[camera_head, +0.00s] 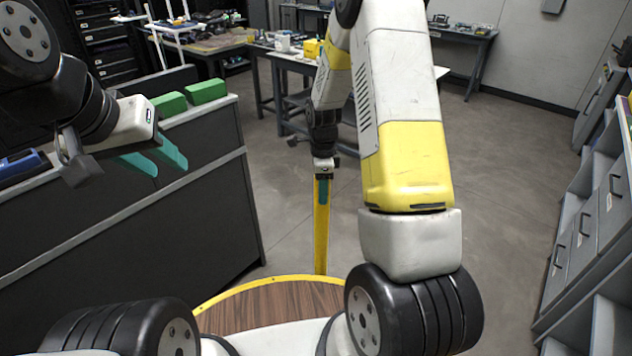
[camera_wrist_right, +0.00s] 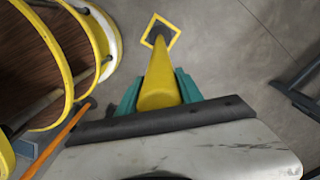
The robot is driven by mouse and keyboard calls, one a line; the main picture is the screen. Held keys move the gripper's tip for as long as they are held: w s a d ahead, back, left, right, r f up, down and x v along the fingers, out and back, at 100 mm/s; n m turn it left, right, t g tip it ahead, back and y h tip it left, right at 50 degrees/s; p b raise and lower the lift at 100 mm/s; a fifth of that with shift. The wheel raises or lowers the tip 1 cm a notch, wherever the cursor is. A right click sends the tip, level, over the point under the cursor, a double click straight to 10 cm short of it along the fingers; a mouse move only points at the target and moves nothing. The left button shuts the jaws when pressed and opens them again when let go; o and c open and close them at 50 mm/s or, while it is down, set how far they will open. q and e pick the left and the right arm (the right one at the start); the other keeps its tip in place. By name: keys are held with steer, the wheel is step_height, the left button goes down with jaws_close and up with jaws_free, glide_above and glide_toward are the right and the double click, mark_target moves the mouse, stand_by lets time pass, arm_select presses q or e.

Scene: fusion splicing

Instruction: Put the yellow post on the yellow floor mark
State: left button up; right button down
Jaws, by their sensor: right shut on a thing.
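The yellow post (camera_head: 321,235) stands roughly upright below my right gripper (camera_head: 323,188), just beyond the wood-topped round base. My right gripper's teal fingers are shut on its upper part. In the right wrist view, the post (camera_wrist_right: 160,80) runs away from between the fingers (camera_wrist_right: 158,92) toward the floor. A yellow square outline on the floor, the floor mark (camera_wrist_right: 175,42), surrounds its dark far end in that view. I cannot tell whether the post's foot touches the floor. My left gripper (camera_head: 158,161) is open and empty beside the dark counter at left.
A dark counter (camera_head: 180,200) with green blocks (camera_head: 206,92) on top fills the left. Grey drawers (camera_head: 588,215) stand at the right edge. Workbenches are at the back. The grey floor (camera_head: 500,150) between is clear. A dark metal leg (camera_wrist_right: 295,95) shows right in the wrist view.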

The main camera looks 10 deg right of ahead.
steer(key=shift+w+f, duration=0.2)
steer(key=shift+f, duration=0.65)
steer(key=shift+w+f, duration=0.15)
steer(key=shift+f, duration=0.8)
steer(key=c, duration=0.8)
jaws_free()
steer(key=shift+f, duration=0.1)
steer(key=shift+o, duration=0.2)
